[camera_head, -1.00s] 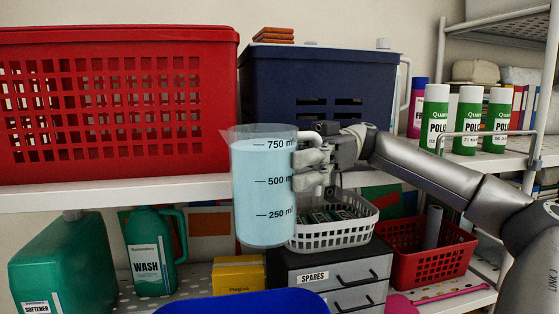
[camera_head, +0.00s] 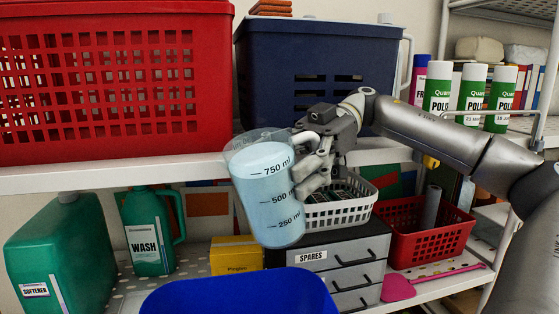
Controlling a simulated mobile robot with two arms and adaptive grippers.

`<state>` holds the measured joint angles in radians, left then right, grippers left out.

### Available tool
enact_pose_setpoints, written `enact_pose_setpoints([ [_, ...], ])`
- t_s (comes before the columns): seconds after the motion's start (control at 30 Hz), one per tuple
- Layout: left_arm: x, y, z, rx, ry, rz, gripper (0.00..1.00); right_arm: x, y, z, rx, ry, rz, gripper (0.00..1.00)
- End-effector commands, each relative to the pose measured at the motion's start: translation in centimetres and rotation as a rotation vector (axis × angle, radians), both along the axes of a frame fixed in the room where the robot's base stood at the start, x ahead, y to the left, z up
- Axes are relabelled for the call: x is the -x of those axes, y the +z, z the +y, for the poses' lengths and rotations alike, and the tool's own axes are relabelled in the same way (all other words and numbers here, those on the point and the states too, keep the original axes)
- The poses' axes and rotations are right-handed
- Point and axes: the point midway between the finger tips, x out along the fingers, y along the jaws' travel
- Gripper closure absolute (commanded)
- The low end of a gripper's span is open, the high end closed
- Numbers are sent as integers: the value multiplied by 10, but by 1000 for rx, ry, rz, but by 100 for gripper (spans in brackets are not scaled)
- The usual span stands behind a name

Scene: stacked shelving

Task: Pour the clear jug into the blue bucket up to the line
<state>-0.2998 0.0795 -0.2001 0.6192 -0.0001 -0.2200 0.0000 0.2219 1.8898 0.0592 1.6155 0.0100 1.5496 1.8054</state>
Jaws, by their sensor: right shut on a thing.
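The clear jug (camera_head: 268,205) holds pale blue liquid up to a little above its 750 ml mark and is tilted, its top leaning left. My right gripper (camera_head: 312,160) is shut on the jug's handle, on the jug's right side. The jug is in the air in front of the shelves. The blue bucket (camera_head: 240,296) shows only in part at the bottom edge, below the jug. Its inside and any line on it cannot be seen. No stream of liquid shows. My left gripper is not in view.
A red crate (camera_head: 110,148) and a dark blue crate (camera_head: 262,85) stand on the upper shelf behind. Below are green jugs (camera_head: 150,240), a yellow box (camera_head: 236,262), a grey drawer unit (camera_head: 345,262), a white basket (camera_head: 335,214) and a red basket (camera_head: 425,243).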

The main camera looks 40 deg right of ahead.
Motion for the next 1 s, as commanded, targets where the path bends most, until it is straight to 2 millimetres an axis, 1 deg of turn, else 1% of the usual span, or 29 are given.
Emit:
enact_pose_setpoints([
  [0.03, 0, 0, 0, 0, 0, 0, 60, 0, 1, -1, 36, -2, -7, 63],
  [0.2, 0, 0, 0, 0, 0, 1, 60, 0, -4, -3, 163, -2, -26, 63],
  [0.43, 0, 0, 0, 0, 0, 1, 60, 1, -6, -3, 166, -1, -28, 63],
  [0.73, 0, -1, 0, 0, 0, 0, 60, 2, -31, 5, 365, -1, -55, 63],
  [0.83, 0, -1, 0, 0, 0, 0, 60, 2, -35, 6, 395, -1, -60, 63],
  [1.0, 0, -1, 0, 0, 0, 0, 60, 2, -35, 6, 398, -1, -61, 63],
])
